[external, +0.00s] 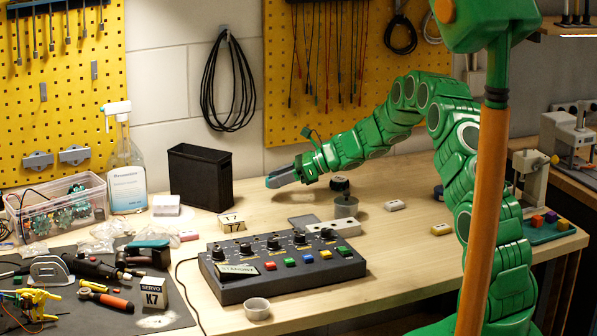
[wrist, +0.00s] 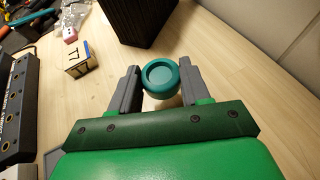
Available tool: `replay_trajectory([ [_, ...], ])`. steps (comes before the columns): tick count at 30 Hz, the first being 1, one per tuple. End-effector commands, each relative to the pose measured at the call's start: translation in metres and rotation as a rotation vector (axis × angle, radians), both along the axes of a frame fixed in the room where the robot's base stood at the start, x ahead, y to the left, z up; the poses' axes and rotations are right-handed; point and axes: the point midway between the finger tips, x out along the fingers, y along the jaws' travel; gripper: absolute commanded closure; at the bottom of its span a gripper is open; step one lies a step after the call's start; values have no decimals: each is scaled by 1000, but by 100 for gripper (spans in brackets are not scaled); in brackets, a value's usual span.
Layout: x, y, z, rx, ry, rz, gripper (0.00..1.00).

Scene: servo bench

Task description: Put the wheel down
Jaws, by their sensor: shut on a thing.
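A round teal wheel (wrist: 160,77) with a recessed centre shows between the two grey fingers of my gripper (wrist: 151,82) in the wrist view. The fingers are shut on it, one on each side. In the external view my gripper (external: 274,181) reaches left, low over the back middle of the bench. There the wheel is hidden, and I cannot tell whether it touches the bench top.
A black bin (external: 201,178) stands close beyond the gripper. A small T7 block (external: 232,223) and a control box (external: 283,266) with knobs are nearer. A grey cup (external: 346,209) stands to the right. Bare wood (external: 265,205) lies around the gripper.

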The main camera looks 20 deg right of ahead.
Motion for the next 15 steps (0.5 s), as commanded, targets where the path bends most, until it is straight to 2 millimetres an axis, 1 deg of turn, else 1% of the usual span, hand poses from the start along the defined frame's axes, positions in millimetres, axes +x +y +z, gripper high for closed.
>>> replay_trajectory([
  [8, 7, 2, -9, -1, -2, 1, 82],
  [12, 7, 2, -27, 0, 2, 1, 82],
  [15, 7, 1, -36, -1, 1, -1, 82],
])
